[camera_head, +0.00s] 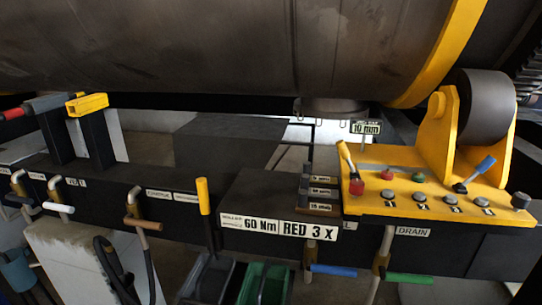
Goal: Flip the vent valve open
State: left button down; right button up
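A label (75,182) at the left of the dark rail seems to read VENT, but it is partly unreadable. Below and left of it, a small valve with a white lever (60,208) sticks out from the rail's front; the lever lies roughly level. To its right a valve with a brown lever (143,223) hangs by a label (158,194) too small to read. A yellow lever (203,195) stands upright further right. I cannot tell for certain which lever is the vent valve. Neither of my grippers is clearly in view.
A yellow control panel (400,197) with buttons and a roller stands at right. Blue (333,270) and green (410,278) levers stick out below it, near a DRAIN label (412,231). Bins (265,283) sit below the rail. A large cylinder (220,45) hangs overhead.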

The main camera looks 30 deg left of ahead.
aim_at(49, 204)
jog(key=u, duration=2.55)
